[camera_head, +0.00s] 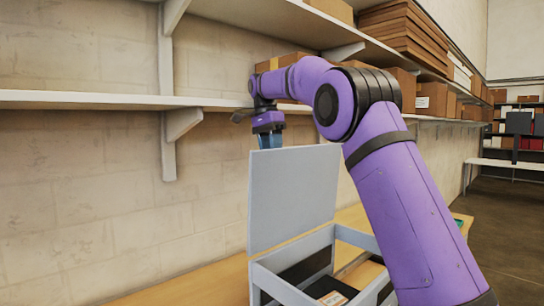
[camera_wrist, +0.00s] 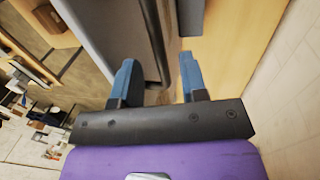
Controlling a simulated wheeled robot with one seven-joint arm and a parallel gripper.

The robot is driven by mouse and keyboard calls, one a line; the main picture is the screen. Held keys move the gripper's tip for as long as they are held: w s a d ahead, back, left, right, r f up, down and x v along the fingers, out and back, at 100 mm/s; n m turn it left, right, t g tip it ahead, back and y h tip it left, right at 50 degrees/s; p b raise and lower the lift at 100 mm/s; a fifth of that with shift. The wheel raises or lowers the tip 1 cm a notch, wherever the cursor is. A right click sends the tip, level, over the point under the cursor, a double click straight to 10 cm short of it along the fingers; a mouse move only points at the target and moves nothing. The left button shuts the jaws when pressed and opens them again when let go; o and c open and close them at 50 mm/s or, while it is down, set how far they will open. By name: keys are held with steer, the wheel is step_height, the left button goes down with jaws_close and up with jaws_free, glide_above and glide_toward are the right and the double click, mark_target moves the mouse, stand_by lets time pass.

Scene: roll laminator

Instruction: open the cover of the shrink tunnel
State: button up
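The shrink tunnel (camera_head: 358,240) is a light grey open-topped box at the lower middle of the head view. Its cover (camera_head: 293,195) is a flat grey panel standing roughly upright above the box, and the inside of the box shows. My gripper (camera_head: 269,141) is at the cover's top left edge, pointing down, with its blue fingertips partly hidden by the cover. In the wrist view my gripper (camera_wrist: 160,70) has its two blue fingers apart. A grey panel with a dark edge lies by the left finger; contact cannot be told.
The box stands on a wooden bench (camera_head: 190,285) against a block wall. A white shelf (camera_head: 90,99) on brackets runs along the wall close to my gripper, with cardboard boxes (camera_head: 432,99) farther along. Dark parts and a small labelled item (camera_head: 333,298) lie inside the box.

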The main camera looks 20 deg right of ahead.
steer(key=shift+w+a+r, duration=0.1)
steer(key=shift+w+r, duration=0.1)
steer(key=shift+r, duration=0.8)
steer(key=shift+w+r, duration=0.15)
steer(key=shift+r, duration=0.8)
steer(key=shift+c, duration=0.5)
steer(key=shift+s+r, duration=0.15)
jaws_close()
steer(key=t+h, duration=0.1)
steer(key=t, duration=0.3)
glide_toward(285, 159)
steer(key=v, duration=0.2)
steer(key=s+n+t, duration=0.1)
steer(key=s+t, duration=0.4)
steer(key=s, duration=0.6)
steer(key=shift+h, duration=0.3)
steer(key=x, duration=0.3)
steer(key=w+x, duration=0.1)
steer(key=x, duration=0.3)
steer(key=a+r+x, duration=0.1)
steer(key=x, duration=0.3)
steer(key=shift+w+d+f, duration=0.1)
steer(key=shift+w+f, duration=0.05)
steer(key=shift+w, duration=0.4)
steer(key=shift+w+a, duration=0.3)
steer(key=shift+w, duration=0.55)
